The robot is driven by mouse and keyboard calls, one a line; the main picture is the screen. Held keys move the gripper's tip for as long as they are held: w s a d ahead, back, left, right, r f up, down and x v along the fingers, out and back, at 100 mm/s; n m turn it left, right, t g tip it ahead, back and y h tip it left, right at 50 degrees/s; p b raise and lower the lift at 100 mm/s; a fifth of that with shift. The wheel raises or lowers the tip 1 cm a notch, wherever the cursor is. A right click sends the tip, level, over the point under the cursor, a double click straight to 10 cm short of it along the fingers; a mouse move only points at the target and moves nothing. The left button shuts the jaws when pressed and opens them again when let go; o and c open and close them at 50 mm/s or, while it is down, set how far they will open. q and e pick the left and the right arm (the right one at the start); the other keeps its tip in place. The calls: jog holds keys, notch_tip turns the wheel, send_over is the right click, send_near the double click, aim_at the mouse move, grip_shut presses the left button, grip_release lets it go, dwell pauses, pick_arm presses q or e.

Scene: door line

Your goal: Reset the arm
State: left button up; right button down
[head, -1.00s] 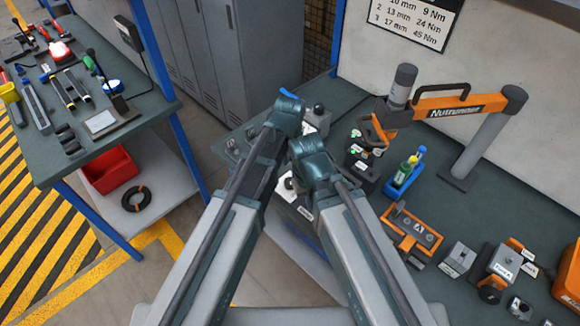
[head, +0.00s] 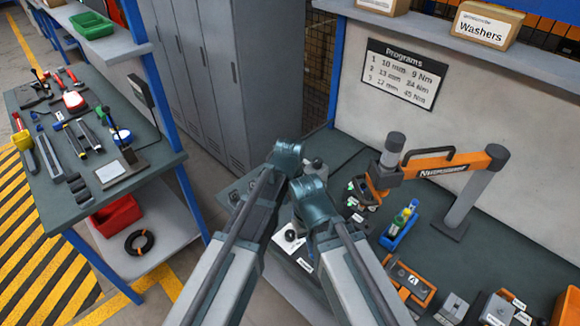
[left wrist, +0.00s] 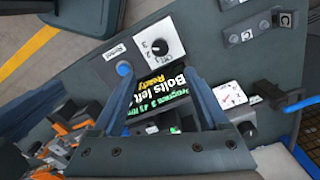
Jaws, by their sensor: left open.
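In the left wrist view my left gripper (left wrist: 160,75) is open, its two fingers apart over a control box with a dark screen (left wrist: 160,98) reading "Bolts left" and "Ready". Beside the screen are a white plate with a dial knob (left wrist: 160,47) and a round blue button (left wrist: 124,68) close to the left finger, with a small label (left wrist: 115,52) I cannot read. I cannot tell whether the finger touches the button. The orange nutrunner arm (head: 445,163) stands on its grey post on the bench. In the head view my forearms hide much of the box; my right gripper is hidden.
The right bench (head: 480,260) holds a blue bottle tray (head: 398,228) and an orange-and-black fixture (head: 410,283). A programs sign (head: 403,73) hangs behind. Grey lockers (head: 240,80) stand at the back. A tool table (head: 150,155) is at left, with a red bin (head: 117,215) below.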

pick_arm(q)
jog(key=s+a+n, duration=0.4)
jog(key=a+n, duration=0.2)
jog(key=a, duration=0.2)
jog(key=s+a+n, duration=0.3)
jog(key=a+n, duration=0.4)
jog(key=a, duration=0.2)
jog(key=s+d+f+m+b, duration=0.1)
jog(key=s+d, duration=0.2)
jog(key=d, duration=0.2)
jog(key=s+d+m+y+b, duration=0.1)
jog(key=s+d+m, duration=0.1)
jog(key=d, duration=0.4)
jog(key=shift+s+f, duration=0.4)
jog(key=shift+s, duration=0.15)
